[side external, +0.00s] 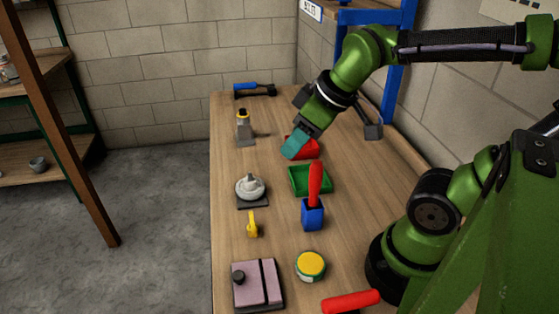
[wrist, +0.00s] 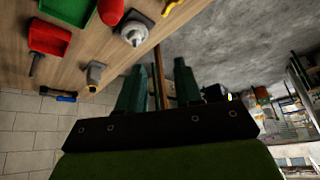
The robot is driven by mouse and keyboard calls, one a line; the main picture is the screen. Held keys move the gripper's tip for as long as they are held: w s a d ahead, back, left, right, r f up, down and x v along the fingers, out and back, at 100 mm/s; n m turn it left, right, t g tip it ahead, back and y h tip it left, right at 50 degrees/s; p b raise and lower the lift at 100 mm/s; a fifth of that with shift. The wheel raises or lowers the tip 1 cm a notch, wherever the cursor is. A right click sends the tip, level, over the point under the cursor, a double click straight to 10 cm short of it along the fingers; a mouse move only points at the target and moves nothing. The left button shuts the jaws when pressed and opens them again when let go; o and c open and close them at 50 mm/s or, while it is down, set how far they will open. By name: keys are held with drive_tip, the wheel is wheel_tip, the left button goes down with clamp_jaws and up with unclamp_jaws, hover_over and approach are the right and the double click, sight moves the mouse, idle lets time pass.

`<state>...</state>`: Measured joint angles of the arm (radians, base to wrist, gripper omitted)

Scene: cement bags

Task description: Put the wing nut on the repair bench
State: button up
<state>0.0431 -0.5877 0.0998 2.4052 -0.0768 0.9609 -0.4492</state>
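I cannot pick out a wing nut with certainty in either view. A small yellow piece (side external: 253,226) stands on the wooden bench top (side external: 225,190), left of the blue holder; its exact shape is too small to tell. The long wooden bench runs along the wall, but no label shows whether it is the repair bench. My gripper (side external: 292,150) is over the far half of the bench, in front of part of a red bin (side external: 309,150). In the wrist view its two fingers (wrist: 158,68) stand apart with nothing seen between them.
A green bin (side external: 296,188), a blue holder (side external: 313,217) with a red handle, a grey rounded piece (side external: 250,187), a grey tool (side external: 243,130), a yellow-lidded tin (side external: 311,266) and a pink block (side external: 256,284) stand on the bench. A blue-handled tool (side external: 252,88) lies at the far end.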

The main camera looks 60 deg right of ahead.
drive_tip(key=m, duration=0.2)
drive_tip(key=s+m+t, duration=0.1)
drive_tip(key=m, duration=0.1)
drive_tip(key=r+m, duration=0.1)
drive_tip(key=m, duration=0.1)
drive_tip(key=shift+s+d+t+y, duration=0.3)
drive_tip(key=shift+s+y, duration=0.1)
